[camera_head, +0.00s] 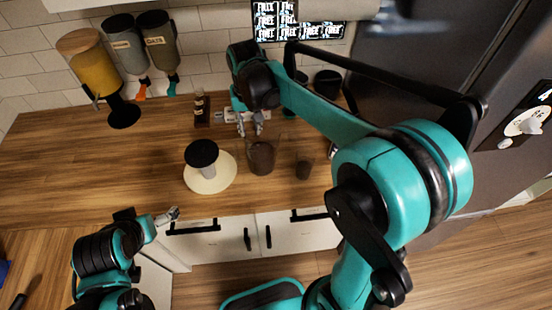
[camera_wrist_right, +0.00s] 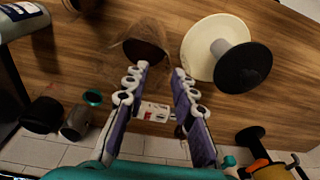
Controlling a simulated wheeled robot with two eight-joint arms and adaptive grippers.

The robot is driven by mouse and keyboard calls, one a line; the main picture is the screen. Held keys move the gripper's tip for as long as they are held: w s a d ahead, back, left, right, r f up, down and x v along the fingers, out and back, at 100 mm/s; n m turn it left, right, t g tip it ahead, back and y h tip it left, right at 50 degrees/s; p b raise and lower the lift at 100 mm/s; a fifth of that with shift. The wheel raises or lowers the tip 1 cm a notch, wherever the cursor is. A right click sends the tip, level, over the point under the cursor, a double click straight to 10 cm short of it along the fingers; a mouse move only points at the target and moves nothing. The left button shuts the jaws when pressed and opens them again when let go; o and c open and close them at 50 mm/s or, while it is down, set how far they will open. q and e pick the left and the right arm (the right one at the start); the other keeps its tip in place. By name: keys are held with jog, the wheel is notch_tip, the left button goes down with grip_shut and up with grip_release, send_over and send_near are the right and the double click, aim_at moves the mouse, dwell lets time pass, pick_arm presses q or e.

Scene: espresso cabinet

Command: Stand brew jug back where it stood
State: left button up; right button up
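A see-through jug with dark brown contents (camera_head: 261,157), which I take to be the brew jug, stands on the wooden counter. It also shows in the right wrist view (camera_wrist_right: 146,50), just beyond the fingertips. My right gripper (camera_head: 247,128) is behind the jug, close to it. In the wrist view its two fingers (camera_wrist_right: 160,72) are apart with nothing held between them. Whether a fingertip touches the jug I cannot tell. My left gripper (camera_head: 172,215) is at the counter's front edge, far from the jug; its fingers are too small to read.
A pale round plate (camera_head: 222,178) with a black-topped piece (camera_head: 202,154) lies left of the jug. A small dark glass (camera_head: 304,168) stands to its right. A bottle (camera_head: 201,108) and dispensers (camera_head: 90,65) are at the back left. The counter's left part is clear.

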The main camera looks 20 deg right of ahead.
jog(key=s+d+n+t, duration=0.1)
jog(key=s+d+t, duration=0.1)
jog(key=s, duration=0.7)
jog(key=s+d+n+t, duration=0.1)
jog(key=s+t, duration=0.3)
jog(key=s, duration=0.5)
jog(key=shift+s+d+f, duration=0.35)
jog(key=shift+d, duration=0.45)
